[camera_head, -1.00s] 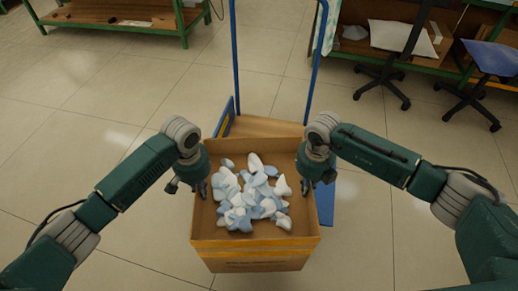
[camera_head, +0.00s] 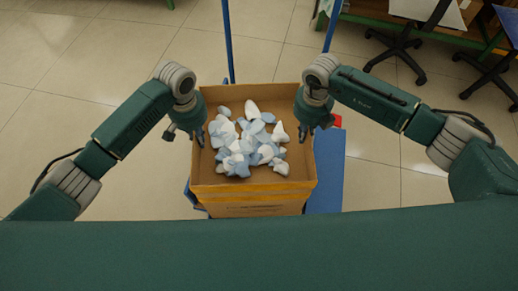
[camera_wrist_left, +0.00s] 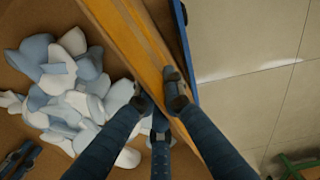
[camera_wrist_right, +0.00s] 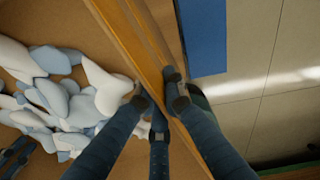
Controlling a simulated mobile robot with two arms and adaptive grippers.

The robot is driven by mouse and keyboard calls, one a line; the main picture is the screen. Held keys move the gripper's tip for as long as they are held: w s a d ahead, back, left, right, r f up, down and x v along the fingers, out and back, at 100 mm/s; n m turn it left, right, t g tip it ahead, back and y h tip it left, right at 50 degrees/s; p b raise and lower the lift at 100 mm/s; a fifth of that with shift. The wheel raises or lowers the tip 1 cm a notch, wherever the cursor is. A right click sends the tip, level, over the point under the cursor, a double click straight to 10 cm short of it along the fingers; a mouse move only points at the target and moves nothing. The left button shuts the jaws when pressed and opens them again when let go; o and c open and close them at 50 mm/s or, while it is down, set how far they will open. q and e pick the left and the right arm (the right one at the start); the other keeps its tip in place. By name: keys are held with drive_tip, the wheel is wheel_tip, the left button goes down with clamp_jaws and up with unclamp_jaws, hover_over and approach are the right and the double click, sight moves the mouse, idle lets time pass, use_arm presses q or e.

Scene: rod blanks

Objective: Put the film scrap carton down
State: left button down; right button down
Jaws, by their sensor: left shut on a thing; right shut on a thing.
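The film scrap carton (camera_head: 255,193) is an open brown cardboard box with an orange-yellow band. It holds a pile of white and pale blue scraps (camera_head: 248,143). My left gripper (camera_head: 198,138) is shut on its left wall, and my right gripper (camera_head: 304,136) on its right wall. The wrist views show the fingers straddling the left wall (camera_wrist_left: 128,50) and the right wall (camera_wrist_right: 135,45). The carton looks level over a blue platform cart (camera_head: 328,170). Its underside is hidden, so I cannot tell whether it touches the cart.
The cart's blue handle posts (camera_head: 227,45) rise behind the carton. A small red thing (camera_head: 337,121) shows at the carton's right. Office chairs (camera_head: 400,48) and a green-framed workbench (camera_head: 440,38) stand at the back right. The tiled floor at the left is clear.

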use_arm(q)
drive_tip(key=shift+w, duration=0.1)
use_arm(e)
drive_tip(key=shift+w, duration=0.1)
use_arm(q)
drive_tip(key=shift+r, duration=0.15)
use_arm(e)
drive_tip(key=shift+r, duration=0.15)
